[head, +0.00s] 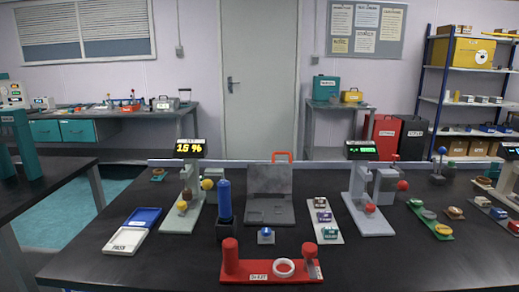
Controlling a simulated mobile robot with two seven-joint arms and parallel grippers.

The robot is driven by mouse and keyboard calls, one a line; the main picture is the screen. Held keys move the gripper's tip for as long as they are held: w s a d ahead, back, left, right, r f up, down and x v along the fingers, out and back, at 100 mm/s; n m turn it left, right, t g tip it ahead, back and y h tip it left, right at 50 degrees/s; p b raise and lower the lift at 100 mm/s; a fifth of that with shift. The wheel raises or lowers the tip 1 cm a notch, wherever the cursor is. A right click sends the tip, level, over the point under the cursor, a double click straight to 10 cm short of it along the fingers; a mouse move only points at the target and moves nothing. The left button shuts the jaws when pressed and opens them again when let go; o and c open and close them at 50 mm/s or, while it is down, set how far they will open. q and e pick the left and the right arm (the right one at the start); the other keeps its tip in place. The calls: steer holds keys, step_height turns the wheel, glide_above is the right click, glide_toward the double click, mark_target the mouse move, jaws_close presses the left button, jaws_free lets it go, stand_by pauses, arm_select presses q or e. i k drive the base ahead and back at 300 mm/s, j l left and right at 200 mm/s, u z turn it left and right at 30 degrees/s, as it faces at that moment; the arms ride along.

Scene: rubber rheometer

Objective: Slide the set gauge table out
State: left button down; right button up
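Neither of my grippers is in view. Two upright gauges stand on the dark table. The left gauge (188,195) has a pale base, a yellow ball knob (207,184) and a display (190,148) reading "15 %" in yellow. The right gauge (365,200) has a pale base, red ball knobs (402,185) and a display (361,150) with green characters. No label readable here says which one is the set gauge. Its sliding table is too small to make out, so I cannot tell whether it is in or out.
Between the gauges stand a blue cylinder (224,197) and a grey unit (269,183) with a red handle. A red fixture (270,269) with two posts sits at the front. A blue-and-white tray (124,241) lies left. The dark table (390,262) is clear at front right.

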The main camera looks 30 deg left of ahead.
mark_target(183, 206)
steer(key=u, duration=1.45)
